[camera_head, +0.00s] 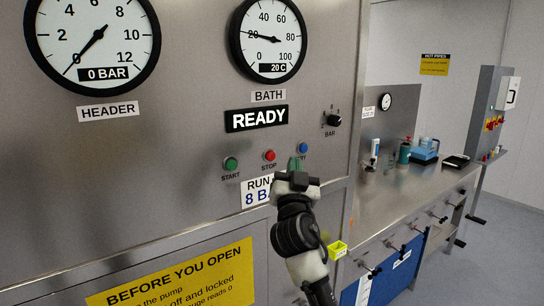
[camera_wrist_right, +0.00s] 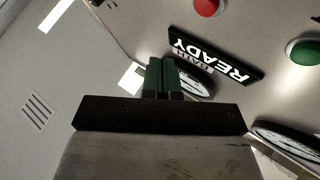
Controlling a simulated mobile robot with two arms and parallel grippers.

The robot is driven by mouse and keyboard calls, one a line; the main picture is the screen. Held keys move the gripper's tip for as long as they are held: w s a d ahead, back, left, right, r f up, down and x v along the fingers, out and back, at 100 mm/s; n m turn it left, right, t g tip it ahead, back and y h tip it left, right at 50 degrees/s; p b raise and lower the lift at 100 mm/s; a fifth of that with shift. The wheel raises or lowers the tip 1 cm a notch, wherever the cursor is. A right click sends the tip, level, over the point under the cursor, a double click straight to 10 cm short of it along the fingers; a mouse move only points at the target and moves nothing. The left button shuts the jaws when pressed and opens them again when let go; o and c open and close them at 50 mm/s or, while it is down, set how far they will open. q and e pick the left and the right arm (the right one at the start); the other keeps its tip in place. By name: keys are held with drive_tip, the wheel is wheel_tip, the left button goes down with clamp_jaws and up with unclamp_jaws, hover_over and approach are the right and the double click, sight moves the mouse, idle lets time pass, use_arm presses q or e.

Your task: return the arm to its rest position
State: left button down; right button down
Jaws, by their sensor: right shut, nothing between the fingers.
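My right arm comes up from the bottom of the head view. Its right gripper (camera_head: 295,164) is shut and empty, with green fingertips just below the blue button (camera_head: 303,148) on the steel panel (camera_head: 190,130). I cannot tell whether the tips touch the panel. In the right wrist view the green fingers (camera_wrist_right: 163,78) lie side by side, with nothing between them. My left gripper is not in view.
The panel carries a green START button (camera_head: 231,164), a red STOP button (camera_head: 269,156), a BAR knob (camera_head: 333,118) and a lit READY sign (camera_head: 257,118). The header gauge (camera_head: 92,42) reads 0 bar. A steel bench (camera_head: 408,190) with bottles stands at right; open floor lies beyond.

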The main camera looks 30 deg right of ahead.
idle(0.7)
